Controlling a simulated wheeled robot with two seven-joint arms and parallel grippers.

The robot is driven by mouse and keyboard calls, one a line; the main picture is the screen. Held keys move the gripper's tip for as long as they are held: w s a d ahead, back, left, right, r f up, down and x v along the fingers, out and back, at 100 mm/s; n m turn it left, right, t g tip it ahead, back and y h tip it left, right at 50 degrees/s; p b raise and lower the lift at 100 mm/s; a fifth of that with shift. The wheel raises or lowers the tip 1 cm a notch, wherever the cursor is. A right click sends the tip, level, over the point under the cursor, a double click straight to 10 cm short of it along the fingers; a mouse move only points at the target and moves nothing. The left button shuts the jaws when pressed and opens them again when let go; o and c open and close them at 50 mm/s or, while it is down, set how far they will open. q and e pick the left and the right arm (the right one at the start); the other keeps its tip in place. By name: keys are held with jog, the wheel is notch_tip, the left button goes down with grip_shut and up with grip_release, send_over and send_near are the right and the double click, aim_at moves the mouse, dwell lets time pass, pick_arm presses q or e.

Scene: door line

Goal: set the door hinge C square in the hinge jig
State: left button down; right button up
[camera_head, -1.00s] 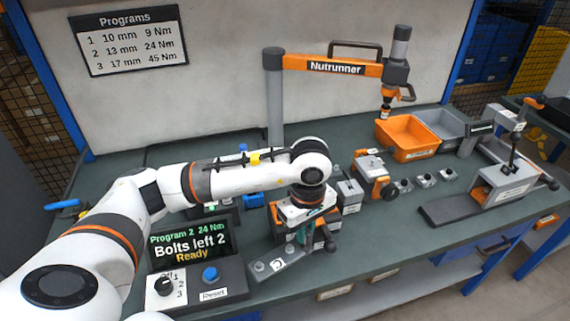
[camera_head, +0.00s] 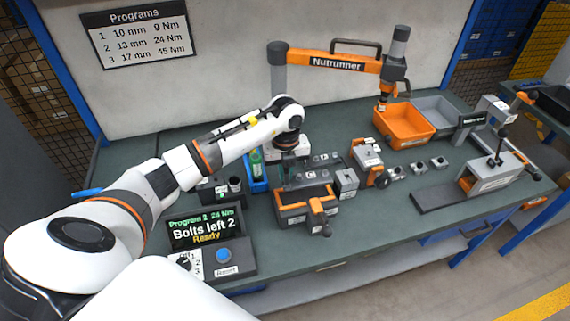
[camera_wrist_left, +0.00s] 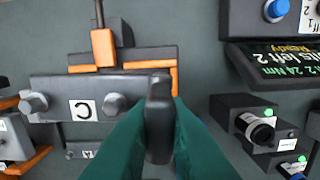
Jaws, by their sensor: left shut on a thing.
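The door hinge C (camera_wrist_left: 62,107) is a grey plate with a C label and two bolt heads. My left gripper (camera_wrist_left: 160,125) is shut on its dark upright end, with green fingers on both sides. In the head view, hinge C (camera_head: 325,174) is level at the back of the hinge jig (camera_head: 292,213), a dark block with orange edging and a front clamp handle. The jig's orange edge (camera_wrist_left: 152,65) shows beside the plate in the left wrist view. I cannot tell whether the plate touches the jig. My wrist mostly hides the left gripper in the head view. My right gripper is not in view.
A grey block (camera_head: 346,181) and an orange-and-grey fixture (camera_head: 367,158) stand close right of the jig. A control box with a screen (camera_head: 203,228) is at front left. The nutrunner (camera_head: 338,64) hangs behind.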

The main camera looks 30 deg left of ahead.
aim_at(285, 186)
pick_arm(q)
jog(key=shift+a+f+n, duration=0.1)
jog(key=shift+f+n, duration=0.05)
jog(key=shift+n, duration=0.25)
jog(key=shift+f+b, duration=1.8)
jog(key=shift+f, duration=0.45)
jog(key=shift+f+b, duration=0.65)
jog(key=shift+f, duration=0.25)
jog(key=c, duration=1.4)
grip_release()
jog(key=shift+o, duration=0.3)
